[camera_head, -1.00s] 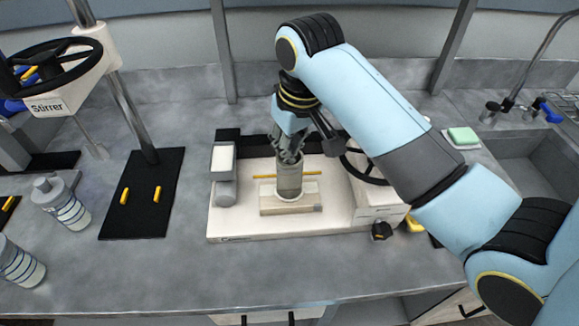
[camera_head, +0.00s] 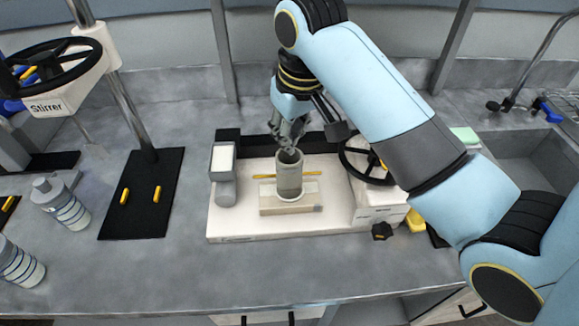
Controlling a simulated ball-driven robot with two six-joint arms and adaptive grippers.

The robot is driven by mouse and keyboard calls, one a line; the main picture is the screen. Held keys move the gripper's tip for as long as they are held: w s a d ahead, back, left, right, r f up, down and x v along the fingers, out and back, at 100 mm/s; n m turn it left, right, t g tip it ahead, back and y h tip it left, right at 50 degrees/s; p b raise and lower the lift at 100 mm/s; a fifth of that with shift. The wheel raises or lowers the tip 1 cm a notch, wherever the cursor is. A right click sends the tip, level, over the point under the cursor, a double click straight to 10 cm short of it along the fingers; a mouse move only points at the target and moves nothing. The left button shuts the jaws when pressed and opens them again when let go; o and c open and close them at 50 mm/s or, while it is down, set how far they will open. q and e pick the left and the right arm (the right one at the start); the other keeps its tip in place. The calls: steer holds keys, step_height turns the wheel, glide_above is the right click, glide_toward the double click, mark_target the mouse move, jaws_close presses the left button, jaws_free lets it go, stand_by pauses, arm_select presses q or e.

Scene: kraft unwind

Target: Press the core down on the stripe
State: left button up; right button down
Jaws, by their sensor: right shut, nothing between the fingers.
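The core (camera_head: 289,178) is a grey-beige hollow cylinder. It stands upright on a pale block (camera_head: 288,206) in the middle of the white machine base, and its dark open top shows. A stripe is not clearly visible; a yellow bar (camera_head: 264,176) runs crosswise behind the core. My right gripper (camera_head: 290,146) is shut and empty, pointing down just above and behind the core's top rim. I cannot tell whether its tips touch the rim. My left gripper is not in view.
The white machine base (camera_head: 230,228) carries a black handwheel (camera_head: 366,160) at right and a small grey post (camera_head: 223,180) at left. A stirrer (camera_head: 60,98) and striped bottles (camera_head: 66,208) stand farther left. A sink (camera_head: 545,160) is at right. The front counter is clear.

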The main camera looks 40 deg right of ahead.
steer(key=shift+r, duration=2.1)
